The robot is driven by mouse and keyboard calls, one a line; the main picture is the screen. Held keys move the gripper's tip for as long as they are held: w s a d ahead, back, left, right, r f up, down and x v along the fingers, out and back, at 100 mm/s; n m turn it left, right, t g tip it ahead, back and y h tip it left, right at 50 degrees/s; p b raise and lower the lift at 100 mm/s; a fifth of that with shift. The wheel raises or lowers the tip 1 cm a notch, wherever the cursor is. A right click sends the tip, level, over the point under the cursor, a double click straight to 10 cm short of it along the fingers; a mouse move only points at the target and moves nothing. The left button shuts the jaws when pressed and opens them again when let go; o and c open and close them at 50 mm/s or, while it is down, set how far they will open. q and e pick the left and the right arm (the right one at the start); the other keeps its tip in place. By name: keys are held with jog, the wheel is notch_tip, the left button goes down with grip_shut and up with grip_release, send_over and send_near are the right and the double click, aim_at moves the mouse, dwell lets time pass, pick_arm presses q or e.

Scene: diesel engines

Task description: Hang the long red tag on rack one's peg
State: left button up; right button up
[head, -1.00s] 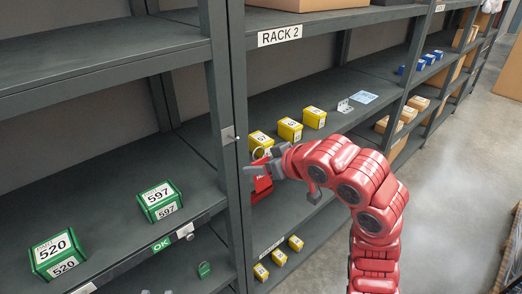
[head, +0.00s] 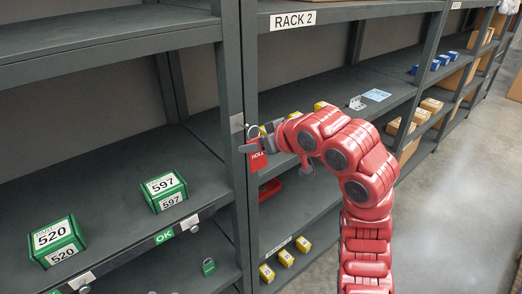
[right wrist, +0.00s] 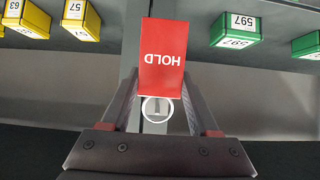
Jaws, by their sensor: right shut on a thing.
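The red tag, lettered HOLD, hangs below my right gripper (head: 256,141) in the head view (head: 259,161). The right gripper is shut on it, beside the post between the two racks. In the right wrist view the tag (right wrist: 162,58) lies between the fingertips (right wrist: 157,96), with its pale ring (right wrist: 157,110) on the near side. A light metal plate (head: 237,122) sits on the front of the post, just left of the gripper. It shows behind the ring in the wrist view. The peg itself is not clearly visible. My left gripper is out of view.
Green boxes (head: 164,191) stand on the left rack's shelf and yellow boxes (right wrist: 80,19) on the right rack's. A red bin (head: 270,190) is on the lower shelf behind the tag. The aisle floor (head: 440,215) is clear.

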aim_at(238, 141)
jog(key=shift+w+a, duration=0.4)
jog(key=shift+w, duration=0.05)
jog(key=shift+w+a+p, duration=0.6)
jog(key=shift+w, duration=0.3)
jog(key=shift+w+a+f+b, duration=0.15)
jog(key=shift+w+f+b, duration=0.05)
jog(key=shift+f+b, duration=0.15)
jog(key=shift+w+a+f+b, duration=0.25)
jog(key=shift+w+b, duration=0.15)
jog(key=shift+b, duration=0.15)
jog(key=o, duration=1.4)
